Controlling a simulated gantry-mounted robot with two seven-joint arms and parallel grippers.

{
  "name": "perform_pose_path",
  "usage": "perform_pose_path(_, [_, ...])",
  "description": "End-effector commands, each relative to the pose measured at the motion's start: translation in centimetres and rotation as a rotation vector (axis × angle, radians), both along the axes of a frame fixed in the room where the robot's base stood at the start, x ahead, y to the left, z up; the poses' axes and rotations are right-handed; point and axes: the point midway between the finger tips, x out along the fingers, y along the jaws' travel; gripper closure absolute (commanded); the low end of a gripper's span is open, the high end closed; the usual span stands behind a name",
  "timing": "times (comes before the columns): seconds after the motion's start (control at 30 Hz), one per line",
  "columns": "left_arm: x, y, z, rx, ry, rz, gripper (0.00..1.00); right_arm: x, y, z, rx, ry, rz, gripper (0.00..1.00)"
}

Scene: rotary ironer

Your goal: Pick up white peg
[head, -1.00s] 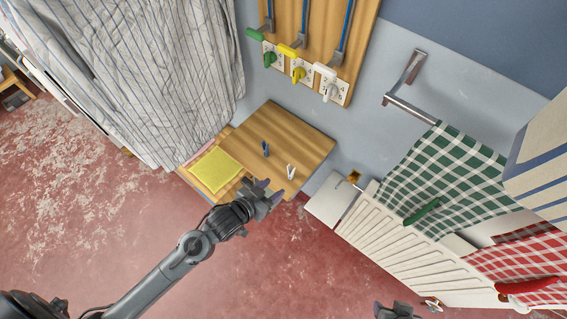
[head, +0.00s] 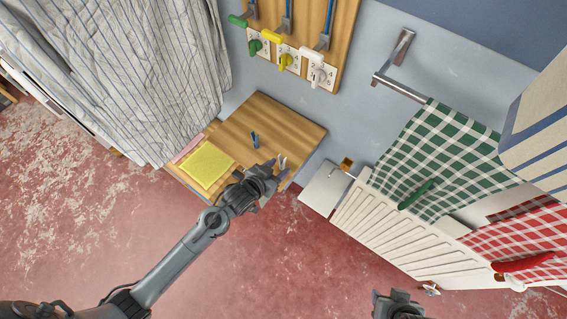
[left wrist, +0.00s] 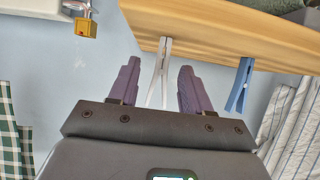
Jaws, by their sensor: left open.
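The white peg (left wrist: 161,72) stands on the wooden table top (left wrist: 225,28) and lies between the two open fingers of my left gripper (left wrist: 158,88) in the left wrist view. Neither finger clearly touches it. In the head view my left gripper (head: 269,174) is over the table's right front part, and the white peg (head: 281,162) shows only in part at its fingertips. A blue peg (head: 254,140) stands on the table to the left; it also shows right of the fingers in the left wrist view (left wrist: 239,86). My right gripper (head: 397,304) is at the bottom edge, its jaws unclear.
A yellow cloth (head: 208,164) lies on the table's left part. A striped cloth (head: 130,70) hangs at the left. A white radiator (head: 400,232) stands to the right with a green checked towel (head: 432,160) above. The red floor in front is clear.

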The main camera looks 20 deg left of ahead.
Motion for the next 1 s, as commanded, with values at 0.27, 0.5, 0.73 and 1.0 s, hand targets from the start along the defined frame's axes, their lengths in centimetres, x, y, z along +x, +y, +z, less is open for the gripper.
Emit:
perform_pose_path(0.27, [2.7, -0.5, -1.5, -0.001, -0.001, 0.0, 0.52, 0.0, 0.0, 0.3, 0.001, -0.001, -0.001, 0.6])
perform_pose_path(0.5, [3.0, -0.6, -1.7, 0.0, -0.001, 0.0, 0.52, 0.0, -0.1, 0.3, -0.002, -0.001, 0.001, 0.6])
perform_pose_path(0.73, [3.0, -0.6, -1.7, 0.0, -0.001, 0.0, 0.75, 0.0, -0.2, 0.2, -0.009, 0.0, 0.006, 0.6])
perform_pose_path(1.0, [3.0, -0.6, -1.7, 0.0, -0.001, 0.0, 1.0, 0.0, -0.2, 0.2, -0.009, 0.0, 0.006, 0.6])
